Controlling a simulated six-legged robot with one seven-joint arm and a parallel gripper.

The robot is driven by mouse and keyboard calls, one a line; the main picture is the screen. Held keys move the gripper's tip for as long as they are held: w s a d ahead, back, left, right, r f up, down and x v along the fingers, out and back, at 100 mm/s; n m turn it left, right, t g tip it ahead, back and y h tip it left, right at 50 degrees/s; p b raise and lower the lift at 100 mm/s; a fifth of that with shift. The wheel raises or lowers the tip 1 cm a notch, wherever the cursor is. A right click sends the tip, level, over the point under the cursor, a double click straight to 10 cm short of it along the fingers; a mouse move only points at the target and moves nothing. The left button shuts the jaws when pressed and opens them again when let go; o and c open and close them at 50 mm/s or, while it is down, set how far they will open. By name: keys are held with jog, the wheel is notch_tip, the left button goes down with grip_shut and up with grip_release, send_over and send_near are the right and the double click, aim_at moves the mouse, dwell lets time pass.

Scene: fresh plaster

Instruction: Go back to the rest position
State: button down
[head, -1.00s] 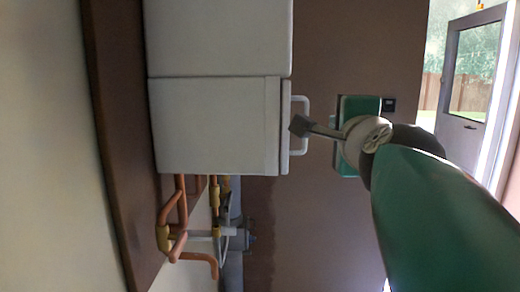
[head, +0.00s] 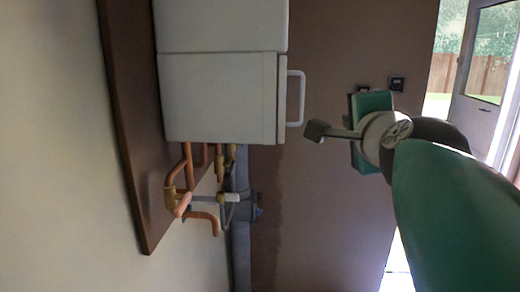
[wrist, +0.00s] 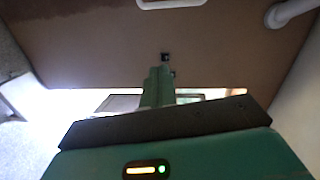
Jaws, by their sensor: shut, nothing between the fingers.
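My gripper (head: 317,131) is at the end of my green arm, right of centre in the head view. Its dark tip points left, and its fingers are shut and empty. It appears just right of and below the white bar handle (head: 301,98) of a white wall cabinet (head: 218,97), with a small gap in the picture. The cabinet's lower front looks closed. In the wrist view, a white handle (wrist: 171,4) is cut off at the top edge, and the fingertips cannot be made out clearly.
Copper pipes (head: 187,190) and a grey vertical pipe (head: 242,240) run below the cabinet. A brown wall (head: 325,215) lies behind. Small dark wall sockets (head: 397,83) sit behind my arm. A grey door (head: 488,60) stands at the far right.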

jog(key=s+f+n+g, duration=0.3)
jog(key=s+f+n, duration=0.2)
jog(key=f, duration=0.6)
jog(key=s+f+n+g, duration=0.4)
jog(key=s+f+n, duration=0.1)
jog(key=f, duration=0.5)
jog(key=s+f+n+g, duration=0.4)
jog(key=s+f+n, duration=0.1)
jog(key=f, duration=0.6)
jog(key=shift+a+f+n, duration=0.15)
jog(key=shift+f+n, duration=0.15)
jog(key=shift+n, duration=0.5)
jog(key=shift+s, duration=0.1)
